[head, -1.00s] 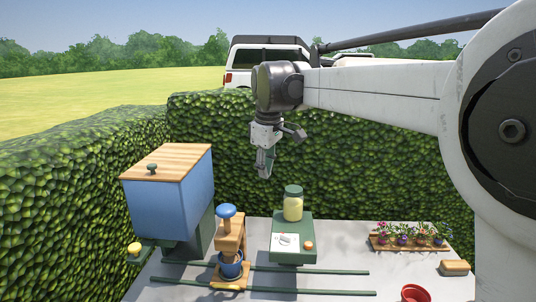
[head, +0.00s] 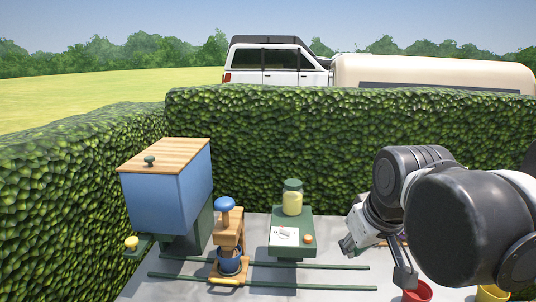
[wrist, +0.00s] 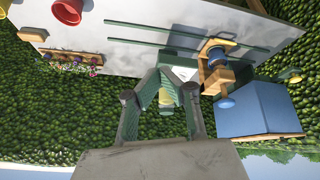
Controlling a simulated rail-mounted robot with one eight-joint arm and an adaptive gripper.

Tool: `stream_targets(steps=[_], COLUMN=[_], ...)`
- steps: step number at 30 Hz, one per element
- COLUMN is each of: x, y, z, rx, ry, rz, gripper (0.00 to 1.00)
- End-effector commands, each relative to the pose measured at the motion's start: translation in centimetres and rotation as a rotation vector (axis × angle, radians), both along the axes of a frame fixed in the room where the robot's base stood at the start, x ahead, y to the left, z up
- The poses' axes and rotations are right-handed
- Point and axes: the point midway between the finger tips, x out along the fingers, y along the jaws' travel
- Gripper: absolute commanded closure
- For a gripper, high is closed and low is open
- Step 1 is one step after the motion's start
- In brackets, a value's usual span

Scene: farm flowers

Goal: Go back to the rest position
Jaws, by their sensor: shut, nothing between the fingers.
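My gripper (head: 349,245) is in the right half of the head view, above the table and to the right of the green stand. It is partly seen there beside my dark arm links. In the wrist view my gripper (wrist: 167,78) is shut and empty, with its green fingers in front of the jar and stand. The arm is folded at the right of the head view, with its wrist low over the right side of the table.
A blue bin (head: 168,196) with a wooden lid stands left. A wooden press (head: 229,235) holds a blue pot on green rails. A yellow jar (head: 292,198) stands on a green stand (head: 291,223). A red pot (head: 417,292) and yellow pot (head: 491,293) are front right. A hedge (head: 270,140) encloses the back.

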Motion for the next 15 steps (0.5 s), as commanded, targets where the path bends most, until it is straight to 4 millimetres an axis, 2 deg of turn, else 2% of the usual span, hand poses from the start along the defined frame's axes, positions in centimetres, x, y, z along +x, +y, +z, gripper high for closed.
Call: stream_targets(steps=[1,6,10,15], x=[-1.5,-5.3,-7.3,-8.5], y=[-0.6,-2.2,-3.0,-3.4], z=[-1.3,-4.9,-7.1,-8.5], rx=[0.013,0.063,0.092,0.111], ry=[-0.015,-0.065,-0.093,-0.112], rz=[-0.034,-0.147,-0.209,-0.250], gripper=[1.00,1.00,1.00,1.00])
